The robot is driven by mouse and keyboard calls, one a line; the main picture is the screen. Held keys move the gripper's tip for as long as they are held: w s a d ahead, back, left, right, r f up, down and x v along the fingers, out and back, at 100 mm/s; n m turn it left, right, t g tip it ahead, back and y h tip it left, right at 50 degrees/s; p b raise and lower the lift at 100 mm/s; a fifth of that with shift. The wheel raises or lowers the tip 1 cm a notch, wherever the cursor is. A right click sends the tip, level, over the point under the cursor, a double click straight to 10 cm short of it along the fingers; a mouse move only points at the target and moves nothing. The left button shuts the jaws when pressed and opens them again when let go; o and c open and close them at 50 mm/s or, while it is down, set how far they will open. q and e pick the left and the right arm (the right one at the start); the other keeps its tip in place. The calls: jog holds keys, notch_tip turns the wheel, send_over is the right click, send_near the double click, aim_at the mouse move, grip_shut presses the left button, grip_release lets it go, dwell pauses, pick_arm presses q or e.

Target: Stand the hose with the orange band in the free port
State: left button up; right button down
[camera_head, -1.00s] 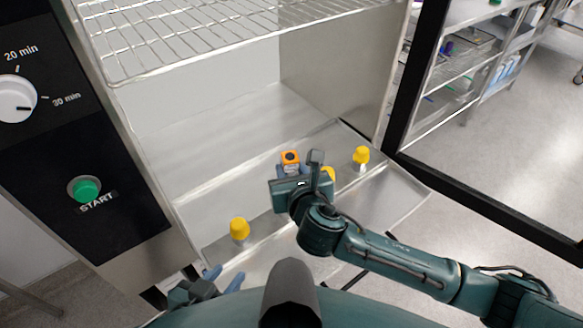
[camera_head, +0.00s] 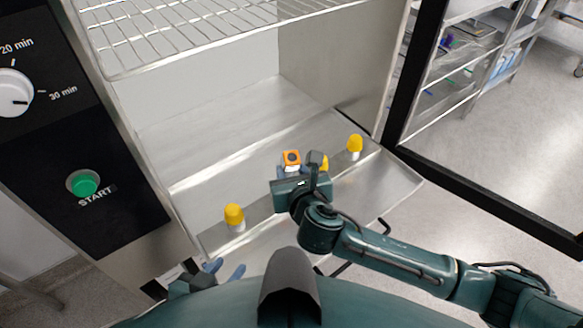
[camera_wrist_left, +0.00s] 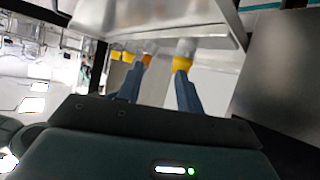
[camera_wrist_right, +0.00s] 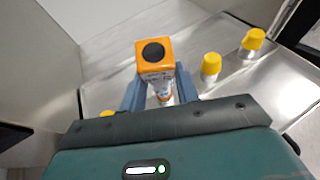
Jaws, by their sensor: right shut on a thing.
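The hose with the orange band (camera_head: 291,158) shows a square orange top with a dark round centre and a white body below. My right gripper (camera_wrist_right: 160,93) is shut around this white body, which looks upright in the right wrist view. Its lower end is hidden, so I cannot tell whether it touches anything. Yellow-topped white pieces stand along the metal ledge: one at left (camera_head: 233,216), one partly behind my right gripper (camera_head: 324,163), one at right (camera_head: 355,146). I cannot make out the free port. My left gripper (camera_head: 226,270) is open and empty, low in front of the ledge.
The washer chamber (camera_head: 225,110) lies open behind the ledge, its floor bare. A wire rack (camera_head: 180,30) hangs above. A control panel with a green START button (camera_head: 83,184) is at left. A dark door frame (camera_head: 480,185) stands at right.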

jog(key=shift+d+f, duration=0.25)
jog(key=shift+f, duration=0.15)
jog(key=c, duration=1.4)
grip_release()
jog(key=o, duration=0.4)
jog(key=shift+w+a+r, duration=0.1)
jog(key=shift+a+r, duration=0.05)
jog(key=shift+r, duration=0.1)
jog(key=shift+o, duration=0.2)
jog(key=p+v, duration=0.1)
jog(key=v, duration=1.2)
jog(key=p+v, duration=0.4)
jog(key=v, duration=0.1)
